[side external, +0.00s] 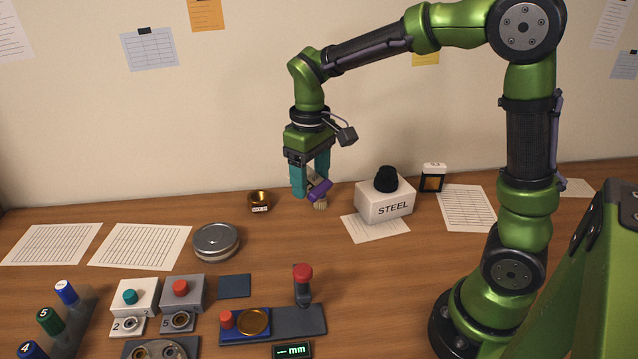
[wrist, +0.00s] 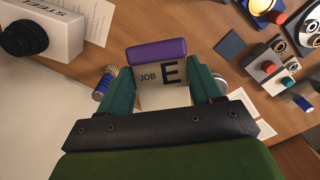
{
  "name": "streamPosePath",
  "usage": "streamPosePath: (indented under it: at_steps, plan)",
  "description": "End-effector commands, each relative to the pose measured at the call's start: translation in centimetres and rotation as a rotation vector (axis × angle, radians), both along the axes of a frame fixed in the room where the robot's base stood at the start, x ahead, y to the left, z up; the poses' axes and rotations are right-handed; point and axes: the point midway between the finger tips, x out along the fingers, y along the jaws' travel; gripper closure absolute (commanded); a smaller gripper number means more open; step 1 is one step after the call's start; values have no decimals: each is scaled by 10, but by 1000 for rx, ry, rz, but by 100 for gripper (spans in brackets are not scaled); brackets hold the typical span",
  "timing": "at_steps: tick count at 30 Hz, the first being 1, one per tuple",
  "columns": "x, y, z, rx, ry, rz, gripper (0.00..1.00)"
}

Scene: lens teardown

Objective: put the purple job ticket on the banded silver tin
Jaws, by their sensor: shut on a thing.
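The job ticket (side external: 320,190) has a purple bar along one edge and a pale face. In the wrist view the ticket (wrist: 165,92) reads "JOB E", with the purple bar beyond the fingertips. My gripper (side external: 311,184) is shut on the ticket and holds it tilted above the back of the table; its teal fingers (wrist: 157,88) flank it in the wrist view. The round silver tin (side external: 215,240) stands on the table to the left of and nearer than my gripper, its flat lid bare. In the wrist view the right finger hides most of it.
A brass ring (side external: 259,201) stands between tin and gripper. A small knurled part (side external: 320,205) is just below the ticket. A white STEEL block (side external: 385,205) with a black knob is to the right. Button boxes (side external: 182,291) and a red-topped stand (side external: 303,285) are in front.

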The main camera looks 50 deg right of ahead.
Motion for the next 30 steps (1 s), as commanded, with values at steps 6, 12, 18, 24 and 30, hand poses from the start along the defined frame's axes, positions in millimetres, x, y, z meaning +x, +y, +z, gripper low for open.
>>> streamPosePath:
  at_steps: [6,12,18,24,30]
  plan:
    - [15,23,-18,-1,6,48,69]
    - [67,89,-54,-2,5,-69,69]
    - [107,146,-78,-1,1,-333,69]
    - [122,156,-69,0,0,-547,69]
    - [122,155,-69,-1,1,-587,69]
